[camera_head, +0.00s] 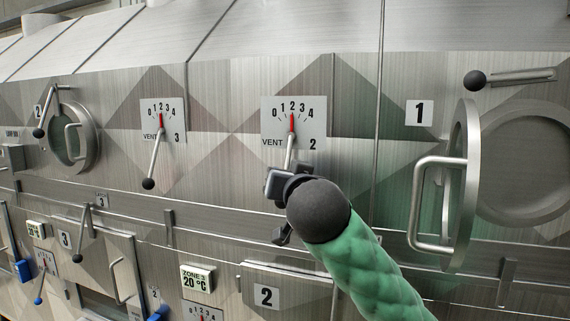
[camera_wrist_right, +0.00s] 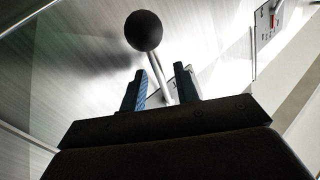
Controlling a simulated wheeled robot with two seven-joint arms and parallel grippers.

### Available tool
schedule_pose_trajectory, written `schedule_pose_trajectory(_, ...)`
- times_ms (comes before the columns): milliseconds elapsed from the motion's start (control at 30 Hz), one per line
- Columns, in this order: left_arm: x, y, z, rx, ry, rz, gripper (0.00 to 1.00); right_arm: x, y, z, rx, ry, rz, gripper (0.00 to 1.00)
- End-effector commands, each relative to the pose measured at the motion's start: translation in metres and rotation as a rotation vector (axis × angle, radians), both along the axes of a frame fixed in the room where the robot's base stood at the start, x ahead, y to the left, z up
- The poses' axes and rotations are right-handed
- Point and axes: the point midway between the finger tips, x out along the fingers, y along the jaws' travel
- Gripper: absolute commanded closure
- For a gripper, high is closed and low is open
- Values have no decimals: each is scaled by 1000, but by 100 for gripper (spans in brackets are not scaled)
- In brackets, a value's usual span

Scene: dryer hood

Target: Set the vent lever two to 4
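The vent 2 dial (camera_head: 310,135) is a pale plate marked 0 to 4, in the middle of the head view. The red pointer of vent lever two (camera_head: 290,150) stands at about 2. The lever's rod hangs down behind my right gripper (camera_head: 277,190), which hides its lower end in the head view. In the right wrist view, the lever's black ball knob (camera_wrist_right: 144,31) shows past the fingertips. Its rod runs between the two fingers of my right gripper (camera_wrist_right: 160,82), which stand apart with visible gaps. My left gripper is not in view.
The vent 3 dial (camera_head: 162,118) with its own lever (camera_head: 152,165) is to the left, its pointer near 2. A round door with a bar handle (camera_head: 418,205) sticks out at the right. A horizontal rail (camera_head: 215,225) runs below the dials.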

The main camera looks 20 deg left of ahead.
Motion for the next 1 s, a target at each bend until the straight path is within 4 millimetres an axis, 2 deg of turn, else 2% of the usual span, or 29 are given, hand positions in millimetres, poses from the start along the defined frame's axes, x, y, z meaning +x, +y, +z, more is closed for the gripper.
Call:
schedule_pose_trajectory(33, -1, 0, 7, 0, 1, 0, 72, 6, 3, 3, -1, 1, -2, 69)
schedule_pose_trajectory(233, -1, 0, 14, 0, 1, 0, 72, 19, 10, 1, 0, 0, -1, 69)
schedule_pose_trajectory(567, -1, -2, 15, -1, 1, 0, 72, 21, 12, -1, 0, 0, 0, 69)
schedule_pose_trajectory(733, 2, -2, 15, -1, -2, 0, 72, 21, 12, -1, 0, 0, 0, 99)
schedule_pose_trajectory(1000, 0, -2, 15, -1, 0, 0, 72, 21, 12, 0, 1, 0, 0, 100)
